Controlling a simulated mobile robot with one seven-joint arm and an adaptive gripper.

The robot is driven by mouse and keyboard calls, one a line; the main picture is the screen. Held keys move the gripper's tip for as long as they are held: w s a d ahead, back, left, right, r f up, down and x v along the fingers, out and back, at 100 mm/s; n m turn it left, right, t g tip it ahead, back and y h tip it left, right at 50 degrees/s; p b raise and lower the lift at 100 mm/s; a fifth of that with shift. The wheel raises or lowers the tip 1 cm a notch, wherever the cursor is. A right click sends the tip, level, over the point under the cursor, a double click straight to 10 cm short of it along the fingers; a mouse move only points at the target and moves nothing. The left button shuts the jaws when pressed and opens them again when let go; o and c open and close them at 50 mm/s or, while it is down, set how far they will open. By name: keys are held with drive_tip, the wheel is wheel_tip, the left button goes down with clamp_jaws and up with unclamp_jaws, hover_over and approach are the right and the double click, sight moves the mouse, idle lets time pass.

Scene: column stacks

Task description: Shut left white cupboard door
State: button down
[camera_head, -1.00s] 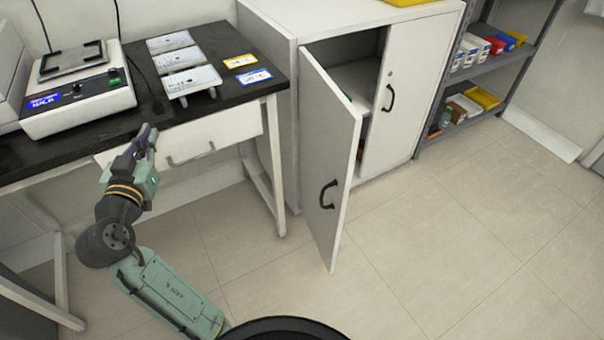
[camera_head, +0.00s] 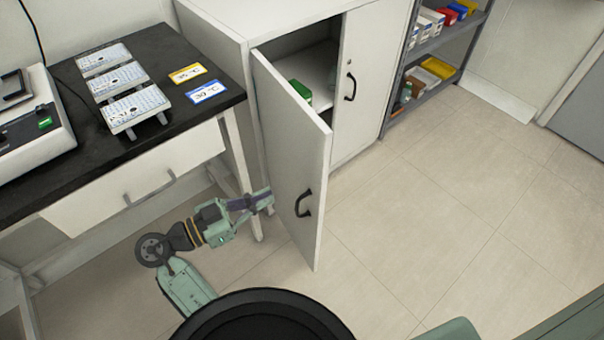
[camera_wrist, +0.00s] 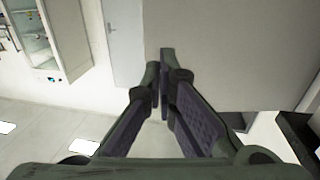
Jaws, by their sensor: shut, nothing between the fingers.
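The left white cupboard door (camera_head: 288,150) stands ajar in the head view, swung out toward me, with a black handle (camera_head: 303,203) low on its outer face. The right cupboard door (camera_head: 357,75) is closed. My gripper (camera_head: 268,200) is shut and empty at the left of the open door, near its lower outer face and left of the handle. I cannot tell whether it touches the door. In the wrist view the closed fingers (camera_wrist: 163,85) point toward a large pale surface that fills the upper right.
The cupboard interior holds a green item (camera_head: 301,91). A black-topped bench (camera_head: 60,185) with a partly open drawer (camera_head: 135,180) stands left of the cupboard, its leg (camera_head: 240,170) close to my arm. A grey shelf (camera_head: 440,75) stands at right. Floor (camera_head: 420,220) in front is clear.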

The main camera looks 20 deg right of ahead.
sight(315, 175)
drive_tip(key=d+p, duration=0.1)
drive_tip(key=d, duration=0.2)
drive_tip(key=w+d+p, duration=0.1)
drive_tip(key=d, duration=0.2)
drive_tip(key=d+p, duration=0.1)
drive_tip(key=d, duration=0.2)
drive_tip(key=shift+w+d+r, duration=0.1)
drive_tip(key=shift+w+d, duration=0.05)
drive_tip(key=shift+w, duration=0.2)
drive_tip(key=shift+w+d, duration=0.1)
drive_tip(key=shift+d, duration=0.4)
